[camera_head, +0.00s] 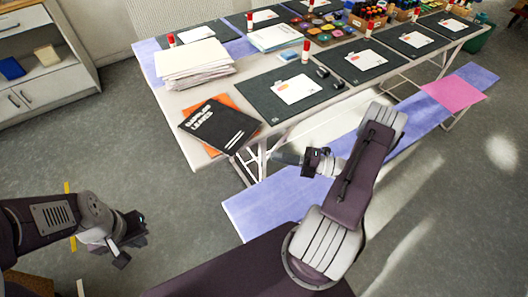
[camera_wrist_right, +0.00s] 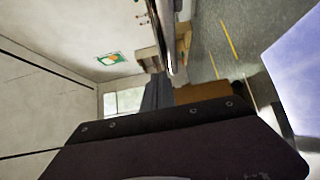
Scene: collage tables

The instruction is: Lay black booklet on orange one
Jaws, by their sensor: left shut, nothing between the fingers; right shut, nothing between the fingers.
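The black booklet (camera_head: 219,126) with white lettering lies on top of the orange booklet (camera_head: 239,101) at the near left corner of the table. Most of the orange booklet is hidden. My right gripper (camera_head: 284,158) is shut and empty, past the table's near edge, to the right of and below the booklets in the picture. My left gripper (camera_head: 134,244) is shut and empty, well off the table over the floor at lower left. Neither gripper touches a booklet.
A stack of white paper (camera_head: 194,66) stands behind the booklets. A dark green mat (camera_head: 262,99) with a white card lies to their right. A blue bench (camera_head: 275,205) runs along the near side of the table. A cabinet (camera_head: 45,75) stands at far left.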

